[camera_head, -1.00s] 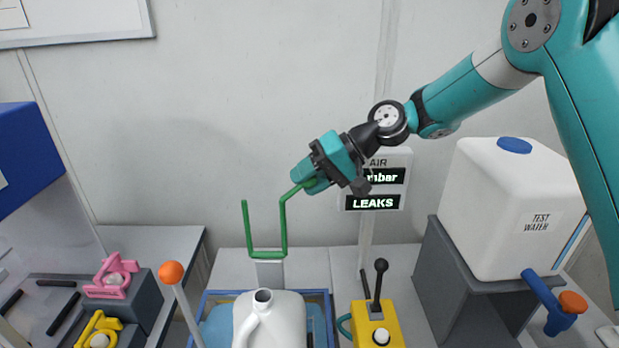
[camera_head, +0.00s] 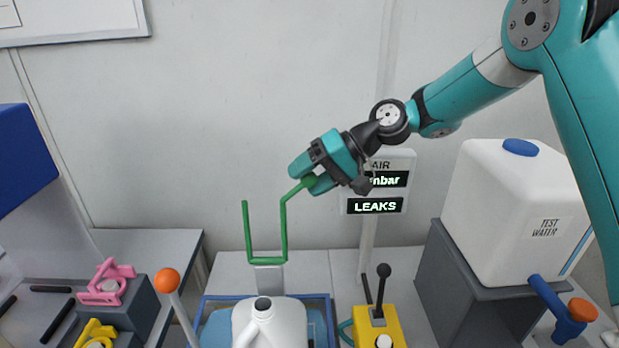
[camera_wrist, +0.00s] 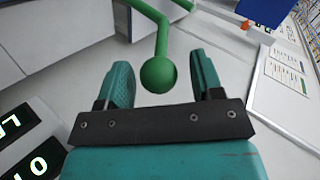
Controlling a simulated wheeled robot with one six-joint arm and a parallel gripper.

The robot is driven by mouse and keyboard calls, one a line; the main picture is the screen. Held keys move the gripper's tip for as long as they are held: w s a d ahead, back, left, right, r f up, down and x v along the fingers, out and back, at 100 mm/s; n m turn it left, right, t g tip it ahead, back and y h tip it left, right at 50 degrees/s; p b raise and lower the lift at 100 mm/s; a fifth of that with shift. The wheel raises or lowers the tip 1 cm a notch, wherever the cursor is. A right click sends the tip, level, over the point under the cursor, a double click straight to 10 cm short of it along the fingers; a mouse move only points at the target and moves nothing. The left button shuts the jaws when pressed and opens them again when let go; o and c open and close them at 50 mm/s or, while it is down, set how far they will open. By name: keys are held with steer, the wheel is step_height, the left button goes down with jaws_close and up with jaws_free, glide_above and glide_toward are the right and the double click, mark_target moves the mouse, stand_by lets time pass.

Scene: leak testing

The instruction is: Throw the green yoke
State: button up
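The green yoke (camera_head: 267,261) is a U-shaped bar with a bent arm ending in a round knob. It rises on a grey bracket behind a white jug (camera_head: 281,325). My gripper (camera_head: 308,178) is at the knob end of the yoke, upper right of the U. In the wrist view, the knob (camera_wrist: 159,74) lies between the two teal fingers of my gripper (camera_wrist: 163,80), with a narrow gap visible on each side. The fingers are open around the knob. The jug's lower part is cut off by the picture edge.
A blue-rimmed tray (camera_head: 325,299) holds the jug. An orange-knobbed lever (camera_head: 168,281) stands left, and a yellow box with a black lever (camera_head: 383,272) stands right. A display (camera_head: 376,206) is behind my wrist. A water tank (camera_head: 520,215) stands far right.

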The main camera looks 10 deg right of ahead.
steer(key=shift+d+r, duration=0.1)
steer(key=shift+d, duration=0.2)
steer(key=b+v, duration=0.2)
steer(key=v, duration=1.4)
steer(key=shift+d+r, duration=0.25)
steer(key=s+a+f+n+h+b, duration=0.1)
steer(key=s+a+f+h+b, duration=0.15)
steer(key=s+a, duration=0.4)
steer(key=s+f+n+h+b, duration=0.1)
steer(key=s+f+h+b, duration=0.1)
steer(key=s+f, duration=0.4)
steer(key=s+f+n+h+b, duration=0.2)
steer(key=s+f, duration=0.4)
steer(key=s, duration=1)
steer(key=shift+s+a+g, duration=0.15)
steer(key=shift+a+g, duration=0.2)
steer(key=shift+g, duration=0.05)
